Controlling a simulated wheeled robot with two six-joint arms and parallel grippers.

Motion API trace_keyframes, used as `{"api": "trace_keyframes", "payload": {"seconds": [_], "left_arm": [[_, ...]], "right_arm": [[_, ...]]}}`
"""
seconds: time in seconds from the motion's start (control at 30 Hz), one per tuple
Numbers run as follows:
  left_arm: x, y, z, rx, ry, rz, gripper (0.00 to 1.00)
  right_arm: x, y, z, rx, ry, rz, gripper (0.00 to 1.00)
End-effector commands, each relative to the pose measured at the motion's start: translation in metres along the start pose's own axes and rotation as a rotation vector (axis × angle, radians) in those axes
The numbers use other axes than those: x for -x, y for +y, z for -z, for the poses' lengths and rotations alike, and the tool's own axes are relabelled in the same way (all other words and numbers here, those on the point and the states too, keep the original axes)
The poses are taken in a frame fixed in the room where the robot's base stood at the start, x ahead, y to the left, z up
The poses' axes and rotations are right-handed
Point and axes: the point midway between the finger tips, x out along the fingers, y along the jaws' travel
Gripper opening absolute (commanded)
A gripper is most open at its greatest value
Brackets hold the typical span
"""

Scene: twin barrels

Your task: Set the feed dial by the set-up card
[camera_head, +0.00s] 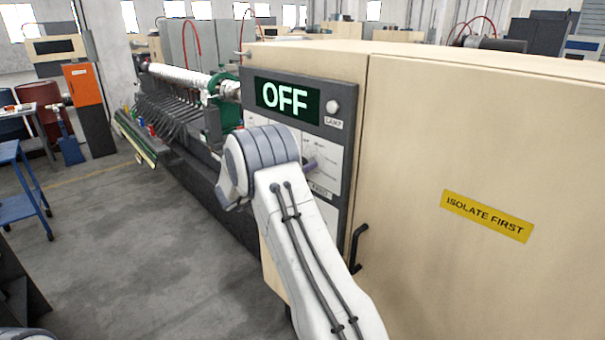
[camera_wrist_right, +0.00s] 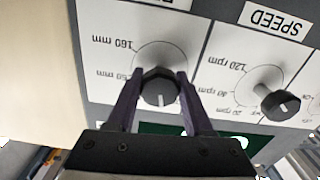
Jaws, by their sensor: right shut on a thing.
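The feed dial (camera_wrist_right: 160,88) is a dark knob on a white scale plate in the right wrist view, upside down there. Its white pointer line points toward the bottom of that picture. A "160 mm" mark shows beside it; other marks are partly hidden by my fingers. My right gripper (camera_wrist_right: 160,95) is shut on the knob, one dark purple finger on each side. In the head view my right arm covers most of the dial, and a purple fingertip (camera_head: 311,163) shows at the panel. My left gripper is not in view. I cannot make out a set-up card.
A display reading "OFF" (camera_head: 286,97) and a lamp (camera_head: 333,106) sit above on the panel. The speed dial (camera_wrist_right: 280,103) is beside the feed dial in the wrist view. A beige cabinet (camera_head: 480,130) with a yellow "ISOLATE FIRST" sign (camera_head: 487,215) fills the right.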

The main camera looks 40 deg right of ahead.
Motion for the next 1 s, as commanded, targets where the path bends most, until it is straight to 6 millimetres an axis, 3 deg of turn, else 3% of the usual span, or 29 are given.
{"api": "trace_keyframes", "payload": {"seconds": [0.03,0.1,0.5,1.0], "left_arm": [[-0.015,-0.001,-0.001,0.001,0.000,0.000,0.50],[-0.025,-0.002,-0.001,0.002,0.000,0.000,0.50],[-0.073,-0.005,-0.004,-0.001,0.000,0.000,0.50],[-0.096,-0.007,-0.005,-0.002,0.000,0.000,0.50]], "right_arm": [[0.000,-0.001,-0.006,-0.046,0.002,0.000,0.00],[0.000,-0.001,-0.006,-0.110,0.002,0.001,0.00],[0.000,-0.001,-0.004,-0.441,0.002,0.000,0.00],[0.000,-0.001,0.000,-0.625,0.002,0.001,0.00]]}}
